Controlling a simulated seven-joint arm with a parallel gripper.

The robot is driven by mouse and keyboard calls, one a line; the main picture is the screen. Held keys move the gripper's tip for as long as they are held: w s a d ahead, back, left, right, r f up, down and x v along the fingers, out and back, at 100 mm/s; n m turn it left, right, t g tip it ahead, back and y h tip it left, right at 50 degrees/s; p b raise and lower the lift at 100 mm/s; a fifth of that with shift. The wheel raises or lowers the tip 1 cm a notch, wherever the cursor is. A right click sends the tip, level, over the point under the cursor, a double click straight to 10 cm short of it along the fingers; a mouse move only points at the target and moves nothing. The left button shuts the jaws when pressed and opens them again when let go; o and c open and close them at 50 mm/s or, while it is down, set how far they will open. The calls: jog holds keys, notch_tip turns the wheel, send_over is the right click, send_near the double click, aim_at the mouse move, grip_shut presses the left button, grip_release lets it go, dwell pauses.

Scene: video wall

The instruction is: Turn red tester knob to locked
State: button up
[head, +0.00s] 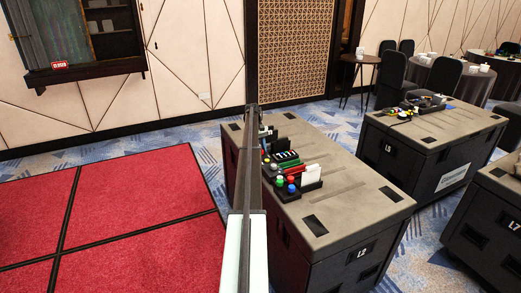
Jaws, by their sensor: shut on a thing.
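My arm runs up the middle of the head view. My gripper (267,133) appears small and pale at its far end, over the left far edge of the road case (325,160) marked L2. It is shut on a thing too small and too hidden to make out. On the case, just right of my arm, stands a dark rack with small coloured tops.
The right half of the case top is clear. A red panelled floor (130,225) lies left.

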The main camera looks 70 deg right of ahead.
jog(key=m+t, duration=0.1)
jog(key=m, duration=0.2)
jog(key=m+t+y, duration=0.1)
jog(key=m, duration=0.2)
jog(key=shift+s+m+y, duration=0.15)
jog(key=shift+m+y, duration=0.15)
jog(key=m+t, duration=0.2)
jog(key=m, duration=0.4)
dwell(0.4)
jog(key=o, duration=1.1)
jog(key=shift+c, duration=0.2)
jog(key=v, duration=1.3)
jog(key=shift+s+d+r+t, duration=0.3)
jog(key=shift+s, duration=0.05)
